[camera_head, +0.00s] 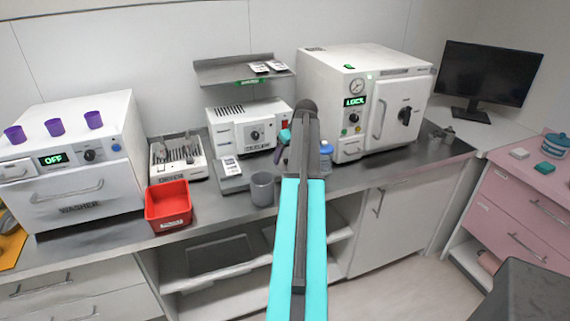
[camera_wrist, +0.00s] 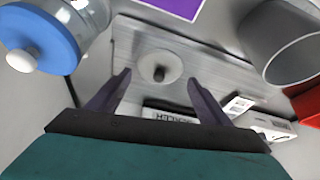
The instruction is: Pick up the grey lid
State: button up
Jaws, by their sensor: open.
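The grey lid (camera_wrist: 159,68) is a pale round disc with a dark knob in the wrist view. It lies on a flat metallic grey surface (camera_wrist: 215,75). My gripper (camera_wrist: 157,82) is open, with a dark finger on either side of the lid in the picture and nothing held. The height between fingertips and lid is hard to judge. In the head view my gripper (camera_head: 283,147) is partly hidden behind my arm, above the counter, and I cannot make out the lid there.
A grey cup (camera_head: 262,190) stands close by; it also shows in the wrist view (camera_wrist: 283,45). A blue-lidded jar (camera_wrist: 45,38) is on the other side. A red bin (camera_head: 168,207), a washer (camera_head: 75,165) and a LOCK-display machine (camera_head: 365,100) stand along the counter (camera_head: 225,220).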

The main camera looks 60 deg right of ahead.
aim_at(286, 162)
jog(key=shift+p+x, duration=0.4)
jog(key=shift+x, duration=1.05)
jog(key=shift+s, duration=0.1)
jog(key=c, duration=1.3)
jog(key=shift+s+a+f, duration=0.1)
grip_shut()
